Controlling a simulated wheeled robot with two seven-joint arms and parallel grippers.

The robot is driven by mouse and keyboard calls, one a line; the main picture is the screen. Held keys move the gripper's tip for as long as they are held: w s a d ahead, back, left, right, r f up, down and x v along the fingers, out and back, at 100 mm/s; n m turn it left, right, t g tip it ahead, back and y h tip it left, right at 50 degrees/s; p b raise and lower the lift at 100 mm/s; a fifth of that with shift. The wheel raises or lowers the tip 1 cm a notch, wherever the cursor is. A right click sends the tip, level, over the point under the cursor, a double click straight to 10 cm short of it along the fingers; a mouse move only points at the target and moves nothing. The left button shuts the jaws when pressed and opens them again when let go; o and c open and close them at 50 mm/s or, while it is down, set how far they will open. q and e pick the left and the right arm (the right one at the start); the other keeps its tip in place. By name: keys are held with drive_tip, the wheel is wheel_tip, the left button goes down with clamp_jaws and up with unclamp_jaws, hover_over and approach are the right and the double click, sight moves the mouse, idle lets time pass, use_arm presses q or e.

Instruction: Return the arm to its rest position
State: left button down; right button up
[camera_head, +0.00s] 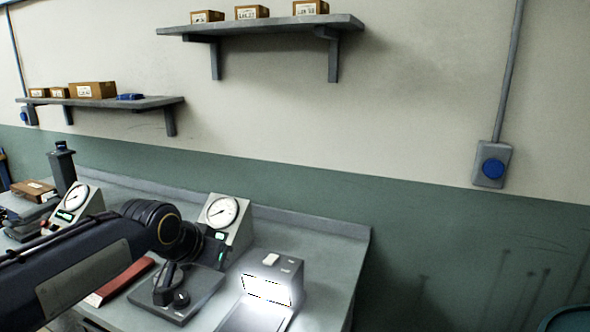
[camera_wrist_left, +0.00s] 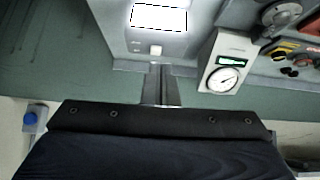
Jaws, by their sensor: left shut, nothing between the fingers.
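My left arm comes in from the left of the head view and reaches over the workbench (camera_head: 330,250). My left gripper (camera_head: 212,248) is at its end, in front of a gauge box and partly hidden by the wrist. In the wrist view the fingers of my left gripper (camera_wrist_left: 161,86) are together with nothing between them. They point toward the lit box (camera_wrist_left: 155,42), with the gauge box (camera_wrist_left: 226,62) to the right. My right gripper is in neither view.
The lit box (camera_head: 283,273) stands on the bench, right of a dark fixture (camera_head: 190,305). Two gauge boxes, at left (camera_head: 75,205) and centre (camera_head: 225,212), stand behind. A red bar (camera_head: 120,282) lies near the arm. Wall shelves (camera_head: 265,26) hang above; right of the bench is open.

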use_arm(q)
drive_tip(key=s+a+f+n, duration=0.1)
drive_tip(key=s+f, duration=0.3)
drive_tip(key=s, duration=0.5)
drive_tip(key=s+a+f+n+g, duration=0.1)
drive_tip(key=s+a+f+n, duration=0.1)
drive_tip(key=s, duration=0.8)
drive_tip(key=s+a+f+n+g, duration=0.1)
drive_tip(key=s+a+f+n, duration=0.1)
drive_tip(key=s+f, duration=0.5)
drive_tip(key=s, duration=0.2)
drive_tip(key=shift+s+n+h, duration=0.35)
drive_tip(key=shift+n+h, duration=0.05)
drive_tip(key=shift+a, duration=0.15)
